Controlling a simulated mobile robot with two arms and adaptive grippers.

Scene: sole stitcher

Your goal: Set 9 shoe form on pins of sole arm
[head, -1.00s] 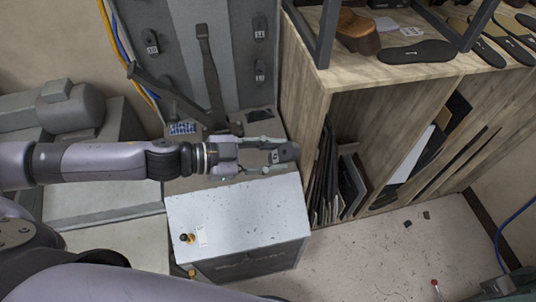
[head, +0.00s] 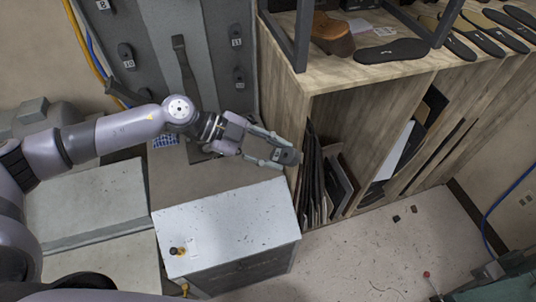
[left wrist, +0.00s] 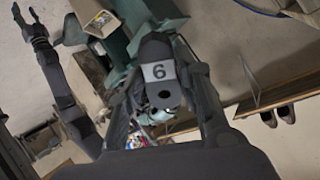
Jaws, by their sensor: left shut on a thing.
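My left gripper (head: 278,150) is shut on a dark shoe form (head: 287,157) and holds it in the air, near the bench's left end. The form also shows in the left wrist view (left wrist: 158,50), between the fingers. Its pale label reads as 6 from this side, which could be a 9 upside down. A dark upright arm (head: 184,70) stands on the grey machine; I cannot tell whether it is the sole arm, and no pins can be made out. My right gripper (left wrist: 28,20) seems to show in the left wrist view, fingers apart and empty.
A white-topped box (head: 225,220) stands below my gripper. A wooden bench (head: 390,75) holding soles is on the right. The floor (head: 390,250) is largely clear.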

